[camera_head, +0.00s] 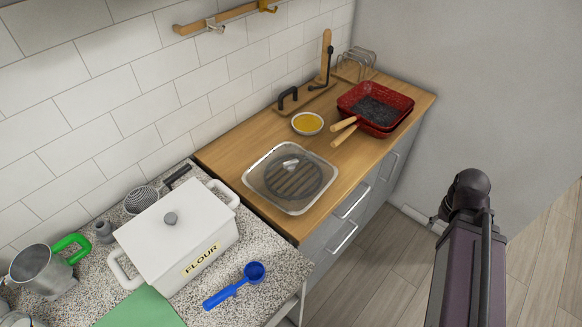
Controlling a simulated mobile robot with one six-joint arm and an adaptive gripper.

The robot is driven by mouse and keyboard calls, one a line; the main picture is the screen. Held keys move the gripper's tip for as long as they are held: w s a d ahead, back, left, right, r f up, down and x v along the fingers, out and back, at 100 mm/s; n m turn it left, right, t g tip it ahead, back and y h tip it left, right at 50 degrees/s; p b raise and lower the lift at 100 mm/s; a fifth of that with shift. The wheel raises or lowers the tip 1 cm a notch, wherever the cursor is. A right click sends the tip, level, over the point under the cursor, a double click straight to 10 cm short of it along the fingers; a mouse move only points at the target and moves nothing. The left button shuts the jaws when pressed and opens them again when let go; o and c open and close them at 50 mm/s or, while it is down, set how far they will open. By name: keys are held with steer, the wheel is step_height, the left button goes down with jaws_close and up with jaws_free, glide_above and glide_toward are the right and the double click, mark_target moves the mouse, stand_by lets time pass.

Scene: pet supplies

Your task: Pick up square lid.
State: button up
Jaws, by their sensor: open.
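A square, see-through lid-like piece (259,190) with a silvery rim and a small pale knob lies flat on the wooden counter. A round dark slatted piece shows through it or inside it. A white container marked FLOUR (207,251) stands on the speckled counter at left, closed by its own squarish white lid (150,246) with a grey knob. Part of my dark arm shows at right, over the floor and apart from the counters. My gripper's fingers are not in this view.
A small bowl of yellow contents (307,123) and red square pans (376,104) with wooden handles stand behind the see-through piece. A blue scoop (236,286), strainer (141,199) and metal cup (43,270) surround the flour container. Open floor lies at right.

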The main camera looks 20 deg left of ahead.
steer(key=shift+w+d, duration=0.25)
steer(key=shift+w, duration=0.05)
